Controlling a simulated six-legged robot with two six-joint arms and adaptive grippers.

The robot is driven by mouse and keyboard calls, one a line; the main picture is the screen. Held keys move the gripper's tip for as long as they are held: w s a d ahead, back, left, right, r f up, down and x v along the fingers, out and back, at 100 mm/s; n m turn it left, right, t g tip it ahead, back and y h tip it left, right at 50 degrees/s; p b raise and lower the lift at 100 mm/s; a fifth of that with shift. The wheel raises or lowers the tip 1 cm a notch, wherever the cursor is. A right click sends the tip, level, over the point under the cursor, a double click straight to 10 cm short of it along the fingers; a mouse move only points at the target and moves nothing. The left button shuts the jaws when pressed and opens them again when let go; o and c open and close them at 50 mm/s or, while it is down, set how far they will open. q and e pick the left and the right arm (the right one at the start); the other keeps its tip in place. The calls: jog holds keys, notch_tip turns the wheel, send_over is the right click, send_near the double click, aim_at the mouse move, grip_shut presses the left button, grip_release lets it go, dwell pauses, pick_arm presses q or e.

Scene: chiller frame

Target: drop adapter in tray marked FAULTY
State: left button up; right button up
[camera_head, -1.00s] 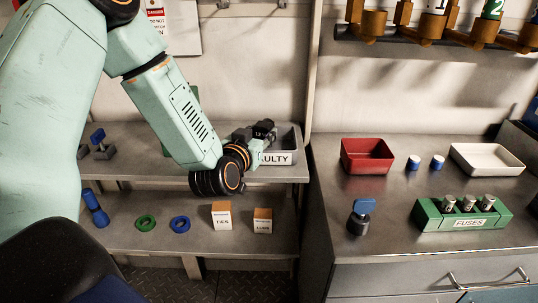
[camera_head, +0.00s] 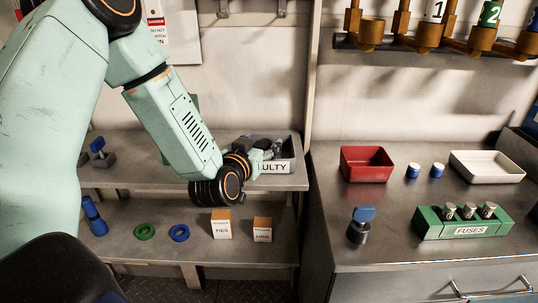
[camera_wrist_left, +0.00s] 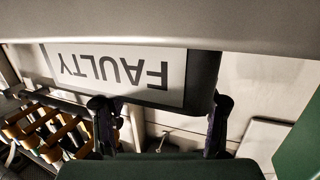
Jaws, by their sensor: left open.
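The grey tray marked FAULTY (camera_head: 291,150) stands at the right end of the upper shelf. Its label shows upside down in the wrist view (camera_wrist_left: 115,72). My left gripper (camera_head: 271,149) is at the tray's front, over its rim, and partly covers the label. Its two fingers are spread apart in the wrist view (camera_wrist_left: 160,113), with nothing gripped between them. A dark piece (camera_head: 256,141), probably the adapter, shows low inside the tray behind the gripper. It is partly hidden, and I cannot tell how it lies. My right gripper is out of view.
The upper shelf (camera_head: 125,178) holds a blue-topped grey piece (camera_head: 98,150). Below are rings and small boxes (camera_head: 221,225). The right bench has a red tray (camera_head: 367,165), a white tray (camera_head: 488,168), a green FUSES block (camera_head: 463,222) and a blue-topped black piece (camera_head: 359,226).

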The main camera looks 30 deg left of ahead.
pick_arm(q)
jog(key=v, duration=0.7)
jog(key=shift+s, duration=0.15)
jog(key=shift+s, duration=0.1)
dwell(0.4)
